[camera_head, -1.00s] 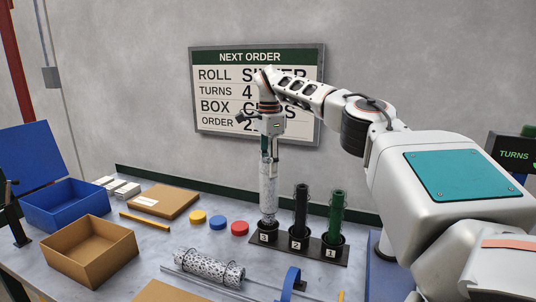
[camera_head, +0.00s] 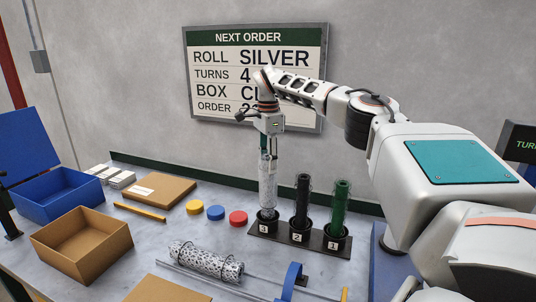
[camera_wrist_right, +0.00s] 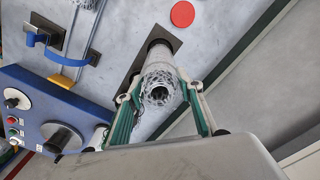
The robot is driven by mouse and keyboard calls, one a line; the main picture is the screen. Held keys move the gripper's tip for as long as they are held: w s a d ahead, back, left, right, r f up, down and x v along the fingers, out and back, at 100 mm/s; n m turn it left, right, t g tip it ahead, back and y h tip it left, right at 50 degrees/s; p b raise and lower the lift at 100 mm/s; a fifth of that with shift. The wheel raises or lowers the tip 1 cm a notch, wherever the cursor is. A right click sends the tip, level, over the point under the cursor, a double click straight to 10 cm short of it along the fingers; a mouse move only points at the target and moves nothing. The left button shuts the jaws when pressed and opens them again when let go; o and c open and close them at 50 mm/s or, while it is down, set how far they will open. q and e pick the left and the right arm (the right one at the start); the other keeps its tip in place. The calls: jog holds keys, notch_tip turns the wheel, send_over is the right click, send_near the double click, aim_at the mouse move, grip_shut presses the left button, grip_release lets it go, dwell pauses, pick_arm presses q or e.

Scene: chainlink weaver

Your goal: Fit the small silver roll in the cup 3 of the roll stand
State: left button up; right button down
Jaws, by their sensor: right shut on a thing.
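The small silver roll (camera_head: 268,185), a pale mesh cylinder, stands upright with its lower end in the mouth of cup 3 (camera_head: 267,214), the leftmost cup of the roll stand (camera_head: 318,245). How deep it sits cannot be told. My right gripper (camera_head: 269,150) is above cup 3, shut on the roll's upper part. In the right wrist view the green-padded fingers (camera_wrist_right: 160,105) lie on both sides of the silver roll (camera_wrist_right: 158,70), seen from its top end. A black roll (camera_head: 302,195) stands in cup 2 and a green roll (camera_head: 339,205) in cup 1. My left gripper is not in view.
A mesh piece (camera_head: 205,262) lies on rods at the front. Yellow, blue and red discs (camera_head: 238,218) lie left of the stand. An open cardboard box (camera_head: 82,248) and a blue box (camera_head: 55,195) are farther left. A blue machine (camera_wrist_right: 45,120) shows in the wrist view.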

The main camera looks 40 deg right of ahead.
aim_at(268, 175)
jog(key=shift+f, duration=2.45)
jog(key=c, duration=1.3)
grip_release()
jog(key=shift+o, duration=0.2)
notch_tip(268, 175, up, 12)
jog(key=shift+f, duration=0.1)
